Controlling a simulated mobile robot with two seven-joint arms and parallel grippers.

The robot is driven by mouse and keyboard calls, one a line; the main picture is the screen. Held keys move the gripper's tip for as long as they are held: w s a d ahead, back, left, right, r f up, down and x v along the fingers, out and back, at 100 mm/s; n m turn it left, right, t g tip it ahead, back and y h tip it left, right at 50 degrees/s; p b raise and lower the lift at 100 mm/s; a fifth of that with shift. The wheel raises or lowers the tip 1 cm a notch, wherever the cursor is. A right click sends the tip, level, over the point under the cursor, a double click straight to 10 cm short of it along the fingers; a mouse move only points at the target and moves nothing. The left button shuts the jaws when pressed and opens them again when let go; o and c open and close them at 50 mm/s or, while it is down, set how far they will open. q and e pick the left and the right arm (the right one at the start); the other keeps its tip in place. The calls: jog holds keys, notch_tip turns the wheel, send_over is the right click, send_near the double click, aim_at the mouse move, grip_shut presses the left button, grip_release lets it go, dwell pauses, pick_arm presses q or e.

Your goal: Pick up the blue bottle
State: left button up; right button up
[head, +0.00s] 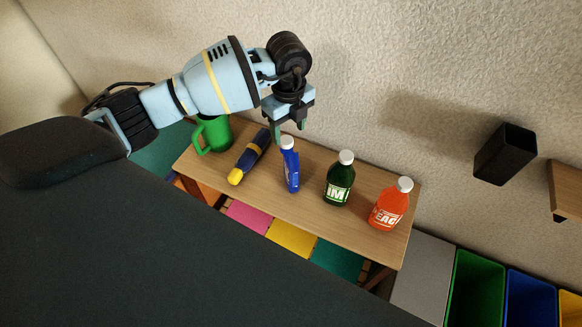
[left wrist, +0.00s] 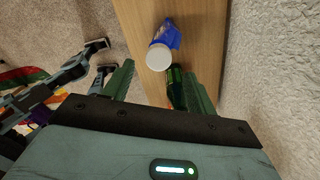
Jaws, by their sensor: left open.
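The blue bottle (head: 291,170) has a white cap and stands upright on a wooden table (head: 393,245), near the middle of the row. My left gripper (head: 291,128) is open and empty, pointing down just above and behind the bottle's cap. In the left wrist view, the blue bottle (left wrist: 172,36) lies just beyond the green fingertips, its white cap facing the camera. It is not between the fingers.
A green bottle (head: 338,182) and an orange bottle (head: 391,206) stand to the right. A yellow and blue flashlight-like object (head: 249,157) and a green mug (head: 215,133) are to the left. The textured wall (head: 370,60) rises close behind the table. Coloured bins (head: 475,290) stand at lower right.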

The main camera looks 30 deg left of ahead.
aim_at(287, 141)
pick_arm(q)
jog(key=shift+s+a+f, duration=0.1)
jog(key=shift+s+f, duration=0.05)
jog(key=shift+f, duration=2.5)
jog(key=c, duration=0.8)
